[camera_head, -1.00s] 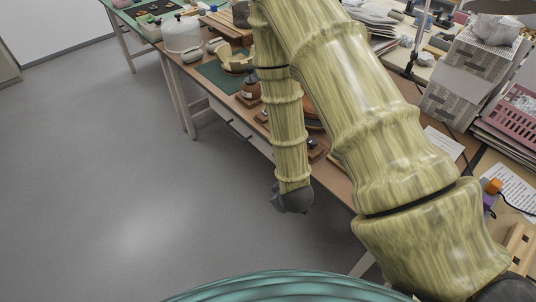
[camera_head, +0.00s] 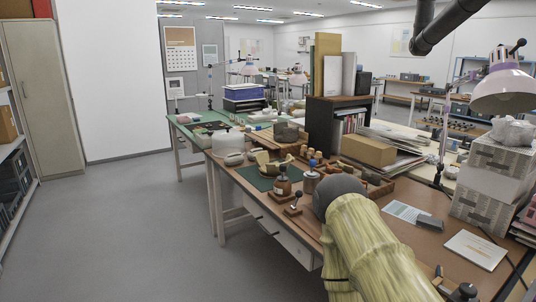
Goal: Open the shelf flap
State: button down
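A dark shelf unit (camera_head: 322,121) with a brown top stands on the workbench right of the middle. Upright books or binders (camera_head: 352,124) show in its open front. I cannot pick out a flap on it. Another shelf (camera_head: 12,165) is partly in view at the left edge, and no flap is clear there either. My arm (camera_head: 365,245) reaches up from the lower right over the bench, its rounded grey joint (camera_head: 340,190) hiding part of the bench top. I cannot see my gripper's fingers.
The workbench (camera_head: 430,244) carries wooden tools, a green mat (camera_head: 255,178), a cardboard box (camera_head: 368,149), papers and patterned boxes (camera_head: 484,190). A lamp (camera_head: 503,90) hangs over its right side. A tall cabinet (camera_head: 42,100) stands at left. The grey floor (camera_head: 130,235) between is clear.

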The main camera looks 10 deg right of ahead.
aim_at(256, 138)
jog(key=u, duration=1.2)
jog(key=i, duration=1.35)
jog(key=z, duration=0.7)
jog(key=i, duration=0.9)
jog(key=z, duration=1.05)
